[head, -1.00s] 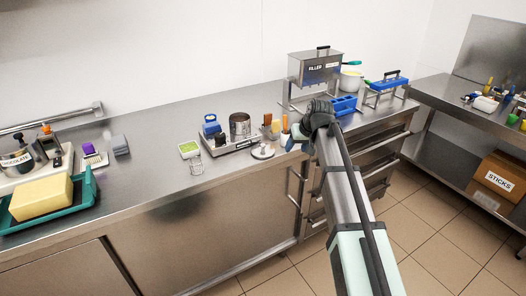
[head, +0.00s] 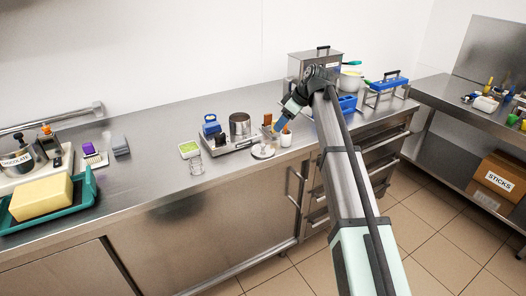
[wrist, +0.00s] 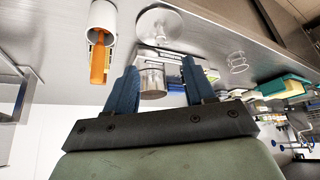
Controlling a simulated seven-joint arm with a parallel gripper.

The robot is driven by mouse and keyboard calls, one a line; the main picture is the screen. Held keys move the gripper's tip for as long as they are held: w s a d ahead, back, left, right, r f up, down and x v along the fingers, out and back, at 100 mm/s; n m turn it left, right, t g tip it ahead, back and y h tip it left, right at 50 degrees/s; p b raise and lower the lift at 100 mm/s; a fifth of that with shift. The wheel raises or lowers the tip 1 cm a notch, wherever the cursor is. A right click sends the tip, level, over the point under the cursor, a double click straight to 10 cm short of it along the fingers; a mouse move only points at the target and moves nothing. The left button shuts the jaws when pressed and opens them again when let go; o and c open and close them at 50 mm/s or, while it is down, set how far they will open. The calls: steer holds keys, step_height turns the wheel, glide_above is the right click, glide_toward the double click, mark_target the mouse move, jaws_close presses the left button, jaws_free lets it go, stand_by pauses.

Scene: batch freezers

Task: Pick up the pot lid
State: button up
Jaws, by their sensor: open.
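The pot lid (head: 263,151) is a round, shiny metal disc with a small knob. It lies on the counter near the front edge, in front of the metal pot (head: 240,126). In the wrist view the lid (wrist: 160,24) shows at the top, beyond my fingertips, and the pot (wrist: 152,84) shows between the fingers. My gripper (head: 276,126) has blue fingers spread apart with nothing between them. It is above and slightly behind and right of the lid, tilted down to the left. The wrist view also shows the open gripper (wrist: 159,66).
A clear glass (head: 195,166) stands to the left. Blue trays (head: 347,105) lie behind my arm.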

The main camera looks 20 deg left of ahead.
glide_toward(263, 144)
steer(key=f, duration=0.3)
steer(key=shift+a+f, duration=0.1)
steer(key=shift+a, duration=0.3)
steer(key=shift+a+x, duration=0.15)
steer(key=shift+x, duration=1.2)
steer(key=shift+a+x, duration=0.15)
steer(key=shift+x, duration=1.2)
steer(key=shift+w+r, duration=0.1)
steer(key=shift+r, duration=0.15)
jaws_close()
